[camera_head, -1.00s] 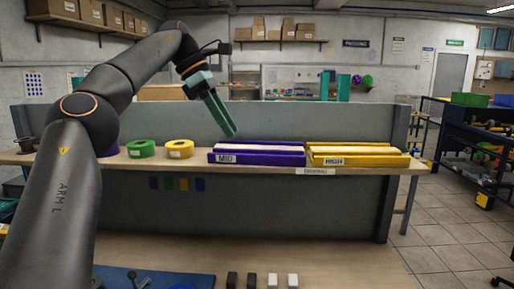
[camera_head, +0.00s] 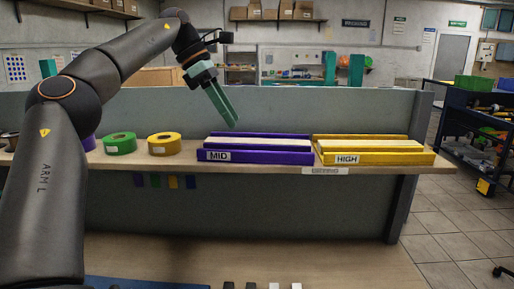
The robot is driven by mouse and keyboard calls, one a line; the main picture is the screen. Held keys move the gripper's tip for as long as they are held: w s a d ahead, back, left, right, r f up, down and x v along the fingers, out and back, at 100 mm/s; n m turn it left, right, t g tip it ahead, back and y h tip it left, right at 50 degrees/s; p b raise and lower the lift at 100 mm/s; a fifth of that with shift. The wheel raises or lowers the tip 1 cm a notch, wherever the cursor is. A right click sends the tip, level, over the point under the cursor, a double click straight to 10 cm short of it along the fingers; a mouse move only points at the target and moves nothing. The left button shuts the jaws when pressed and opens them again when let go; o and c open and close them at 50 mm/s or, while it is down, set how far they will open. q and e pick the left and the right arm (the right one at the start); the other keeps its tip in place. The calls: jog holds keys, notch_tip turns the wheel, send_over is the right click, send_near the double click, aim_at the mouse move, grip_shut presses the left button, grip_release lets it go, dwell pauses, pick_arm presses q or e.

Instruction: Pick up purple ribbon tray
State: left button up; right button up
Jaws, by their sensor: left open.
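The purple tray (camera_head: 258,157), labelled MID, lies on the shelf of the grey partition, with a pale strip along its middle. My left gripper (camera_head: 232,121) is above its left part, fingers slanting down to the right. The green fingers look close together in this view but are open and hold nothing. The tips appear just above the tray's back edge, apart from it as far as I can tell. My right gripper is not in view.
A yellow tray (camera_head: 379,159) labelled HIGH sits right beside the purple one. A yellow ribbon roll (camera_head: 164,144) and a green roll (camera_head: 120,143) stand to the left on the shelf (camera_head: 200,170). The grey partition (camera_head: 300,105) rises behind the trays.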

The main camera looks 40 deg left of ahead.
aim_at(253, 151)
pick_arm(q)
jog(key=x, duration=0.4)
jog(key=shift+w+f, duration=0.1)
jog(key=shift+f, duration=0.15)
jog(key=shift+w+x, duration=0.2)
jog(key=shift+x, duration=1.15)
jog(key=shift+w+x, duration=0.15)
jog(key=shift+x, duration=1.2)
jog(key=shift+r, duration=0.15)
grip_shut()
jog(key=shift+r, duration=0.1)
